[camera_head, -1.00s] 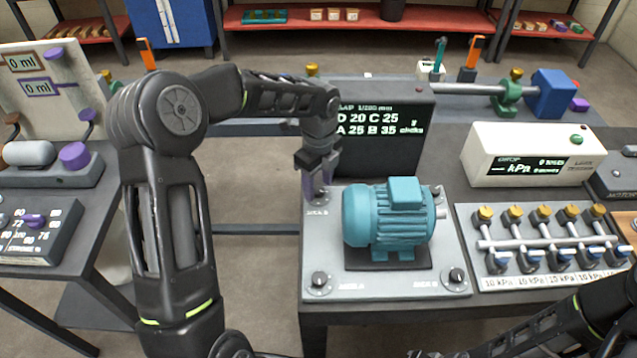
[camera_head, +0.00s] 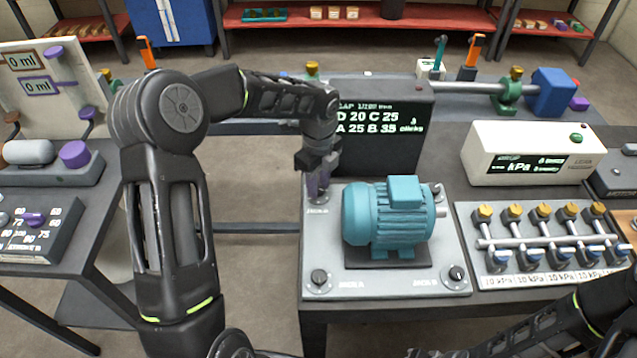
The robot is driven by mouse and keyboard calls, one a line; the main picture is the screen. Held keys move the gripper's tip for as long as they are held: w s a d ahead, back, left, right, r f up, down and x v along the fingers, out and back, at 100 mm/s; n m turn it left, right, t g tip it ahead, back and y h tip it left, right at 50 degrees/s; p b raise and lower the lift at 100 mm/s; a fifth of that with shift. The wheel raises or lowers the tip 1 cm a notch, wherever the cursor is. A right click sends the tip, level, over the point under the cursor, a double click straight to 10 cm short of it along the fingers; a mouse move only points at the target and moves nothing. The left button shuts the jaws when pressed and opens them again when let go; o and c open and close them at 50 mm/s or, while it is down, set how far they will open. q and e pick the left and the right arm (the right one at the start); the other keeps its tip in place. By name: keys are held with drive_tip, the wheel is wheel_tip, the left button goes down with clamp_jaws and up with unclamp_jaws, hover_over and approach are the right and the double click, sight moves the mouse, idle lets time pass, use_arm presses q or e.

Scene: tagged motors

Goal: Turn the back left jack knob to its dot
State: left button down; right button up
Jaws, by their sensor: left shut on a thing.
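The teal motor (camera_head: 392,217) sits on a light grey base plate (camera_head: 360,285) with jack knobs at its corners. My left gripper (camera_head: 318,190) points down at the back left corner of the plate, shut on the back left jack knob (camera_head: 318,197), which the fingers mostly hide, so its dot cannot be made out. The front left knob (camera_head: 319,277) and front right knob (camera_head: 455,273) are dark with pale pointer marks. The back right knob (camera_head: 436,188) is partly hidden behind the motor. My right gripper is not clearly visible; only its dark arm shows at the lower right.
A black display box (camera_head: 380,125) with white text stands just behind the plate. A white kPa box (camera_head: 533,155) and a valve rack (camera_head: 545,240) with brass knobs stand to the right. A gap with bare floor lies left of the bench.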

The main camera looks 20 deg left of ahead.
use_arm(q)
drive_tip(key=shift+n, duration=0.4)
drive_tip(key=n+b, duration=0.2)
drive_tip(key=n, duration=0.2)
drive_tip(key=n+b, duration=0.1)
drive_tip(key=n, duration=0.2)
drive_tip(key=shift+n, duration=0.4)
drive_tip(key=shift+n+b, duration=0.55)
drive_tip(key=shift+n, duration=1.05)
drive_tip(key=c, duration=1.1)
unclamp_jaws()
